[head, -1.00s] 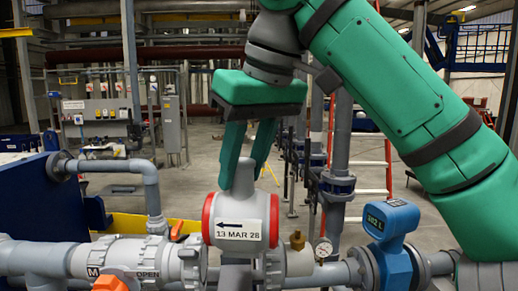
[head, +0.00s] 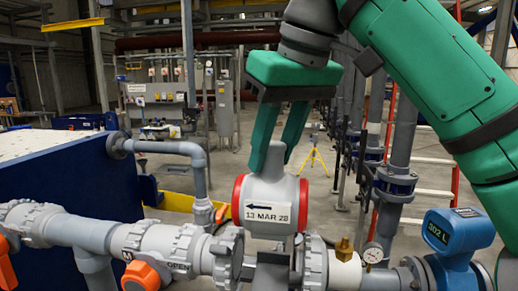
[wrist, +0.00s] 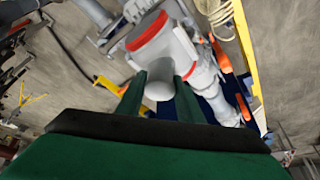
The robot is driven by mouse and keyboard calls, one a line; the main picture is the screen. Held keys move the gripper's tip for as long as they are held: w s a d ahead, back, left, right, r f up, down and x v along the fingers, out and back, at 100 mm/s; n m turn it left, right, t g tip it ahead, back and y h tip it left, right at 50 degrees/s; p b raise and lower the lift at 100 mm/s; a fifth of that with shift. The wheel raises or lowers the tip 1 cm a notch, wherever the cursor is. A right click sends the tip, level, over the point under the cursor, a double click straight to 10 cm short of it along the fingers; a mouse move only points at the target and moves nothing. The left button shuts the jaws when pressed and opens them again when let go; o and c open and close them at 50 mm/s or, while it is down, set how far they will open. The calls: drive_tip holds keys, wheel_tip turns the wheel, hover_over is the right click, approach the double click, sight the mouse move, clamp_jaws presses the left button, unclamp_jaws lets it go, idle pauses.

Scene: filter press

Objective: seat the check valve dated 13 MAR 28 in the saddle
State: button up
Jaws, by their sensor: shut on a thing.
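The check valve (head: 268,190) is a grey body with red end rings and a label reading 13 MAR 28 under a left-pointing arrow. My gripper (head: 275,148) is shut on the grey neck at its top and holds it roughly upright. In the wrist view the valve (wrist: 165,45) lies beyond the fingers (wrist: 158,95), its neck between them. The saddle (head: 272,272) is a grey bracket in the pipe gap, directly below the valve in the head view. The valve appears slightly above it; depth is hard to judge.
Grey unions flank the gap on the left (head: 226,262) and right (head: 314,264). An orange-handled valve (head: 148,272) is on the left pipe. A brass fitting (head: 344,249), a gauge (head: 372,253) and a blue meter (head: 455,233) stand on the right. A blue tank (head: 60,185) is behind left.

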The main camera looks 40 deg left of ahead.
sight(279, 177)
drive_tip(key=shift+f, duration=0.1)
drive_tip(key=shift+w+f, duration=0.15)
drive_tip(key=shift+f, duration=1.35)
drive_tip(key=shift+w+f, duration=0.1)
drive_tip(key=shift+f, duration=1.4)
drive_tip(key=shift+s+d+f, duration=0.1)
drive_tip(key=shift+f, duration=0.25)
drive_tip(key=f, duration=0.3)
drive_tip(key=shift+s+a+f, duration=0.1)
drive_tip(key=shift+s+a, duration=0.1)
drive_tip(key=shift+w+f, duration=0.1)
drive_tip(key=shift+f, duration=1.1)
drive_tip(key=o, duration=1.2)
